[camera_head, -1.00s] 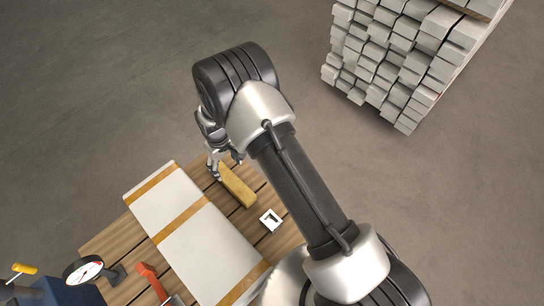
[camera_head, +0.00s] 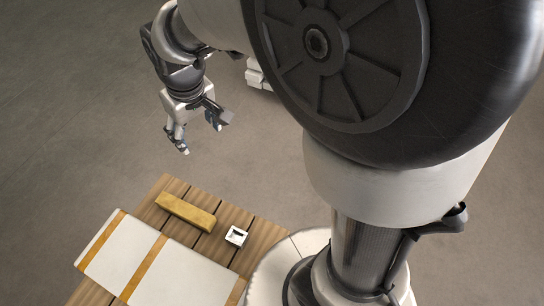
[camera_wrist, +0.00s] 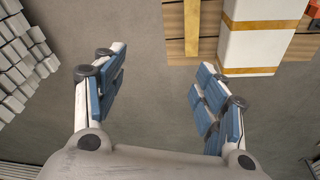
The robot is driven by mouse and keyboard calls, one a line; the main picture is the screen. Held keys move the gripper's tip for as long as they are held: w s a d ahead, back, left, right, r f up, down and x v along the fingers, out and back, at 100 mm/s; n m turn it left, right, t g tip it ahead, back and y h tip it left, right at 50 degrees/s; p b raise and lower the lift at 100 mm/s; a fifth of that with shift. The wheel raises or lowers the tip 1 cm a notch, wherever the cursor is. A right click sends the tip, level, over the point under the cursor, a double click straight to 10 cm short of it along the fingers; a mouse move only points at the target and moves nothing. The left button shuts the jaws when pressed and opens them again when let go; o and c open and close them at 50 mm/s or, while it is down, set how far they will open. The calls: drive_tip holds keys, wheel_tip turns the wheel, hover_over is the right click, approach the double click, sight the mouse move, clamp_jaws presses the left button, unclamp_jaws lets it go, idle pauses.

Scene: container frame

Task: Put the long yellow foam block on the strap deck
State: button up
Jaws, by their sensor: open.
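The long yellow foam block (camera_head: 186,211) lies flat on the wooden slatted table, beside the strap deck. The strap deck (camera_head: 190,278) is a long white slab crossed by orange-yellow straps; nothing lies on its visible top. In the wrist view the foam block (camera_wrist: 191,28) is at the top edge, partly cut off, left of the white deck (camera_wrist: 262,48). My gripper (camera_head: 200,138) is open and empty, raised beyond the table's far edge, apart from the block. In the wrist view its blue-padded fingers (camera_wrist: 158,80) are spread with only floor between them.
A small white square piece with a dark opening (camera_head: 236,236) sits on the table (camera_head: 172,185) right of the block. Stacked pale blocks (camera_wrist: 20,60) stand on the floor at the wrist view's left. A red thing (camera_wrist: 312,14) shows beyond the deck.

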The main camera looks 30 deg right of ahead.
drive_tip(key=s+d+r+m+t, duration=0.1)
drive_tip(key=s+d+r, duration=0.2)
drive_tip(key=s, duration=0.7)
drive_tip(key=s+d+r+m+t, duration=0.1)
drive_tip(key=s+d+r, duration=0.3)
drive_tip(key=s, duration=0.6)
drive_tip(key=shift+d+m, duration=0.7)
drive_tip(key=shift+d, duration=0.15)
